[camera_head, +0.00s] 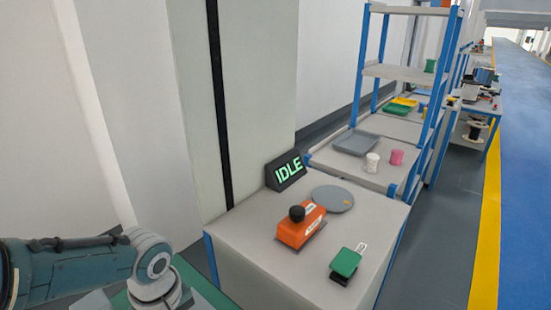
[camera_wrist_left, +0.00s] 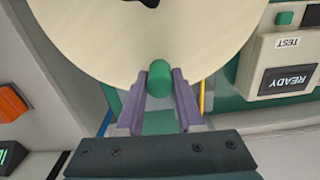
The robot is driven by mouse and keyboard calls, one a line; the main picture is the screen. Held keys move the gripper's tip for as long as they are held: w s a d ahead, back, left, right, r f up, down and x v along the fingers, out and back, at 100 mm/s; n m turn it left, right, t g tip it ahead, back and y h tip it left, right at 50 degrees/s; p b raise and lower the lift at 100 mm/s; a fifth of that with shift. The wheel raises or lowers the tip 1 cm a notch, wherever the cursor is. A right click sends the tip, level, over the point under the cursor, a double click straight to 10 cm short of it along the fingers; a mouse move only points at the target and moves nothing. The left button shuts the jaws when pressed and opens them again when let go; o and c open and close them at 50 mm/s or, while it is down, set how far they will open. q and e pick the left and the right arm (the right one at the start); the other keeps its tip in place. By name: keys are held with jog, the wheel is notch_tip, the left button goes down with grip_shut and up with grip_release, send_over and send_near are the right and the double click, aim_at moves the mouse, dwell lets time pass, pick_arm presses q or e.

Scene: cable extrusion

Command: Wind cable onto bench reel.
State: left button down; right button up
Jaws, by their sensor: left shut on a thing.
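In the left wrist view a large cream disc (camera_wrist_left: 105,30), which looks like the reel's side, fills the top, with a small dark part at its upper edge. A green rounded handle (camera_wrist_left: 160,75) stands in front of the disc's lower edge. My left gripper (camera_wrist_left: 158,92) has its two purple fingers on either side of this handle and is shut on it. In the head view my left arm comes in at lower left, with the gripper out of frame. No cable can be made out. My right gripper is in neither view.
The head view shows a bench (camera_head: 250,240) with an IDLE display (camera_head: 286,170), a grey disc (camera_head: 333,198), an orange device (camera_head: 299,229) and a green-topped device (camera_head: 345,265). Shelves (camera_head: 400,72) stand behind. The wrist view shows a READY panel (camera_wrist_left: 288,62) at right.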

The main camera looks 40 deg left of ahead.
pick_arm(q)
jog(key=shift+s, duration=0.1)
jog(key=c, duration=0.5)
grip_release()
jog(key=shift+c, duration=0.2)
notch_tip(320, 180, up, 9)
jog(key=p, duration=0.5)
jog(key=shift+p, duration=0.3)
jog(key=shift+r, duration=0.5)
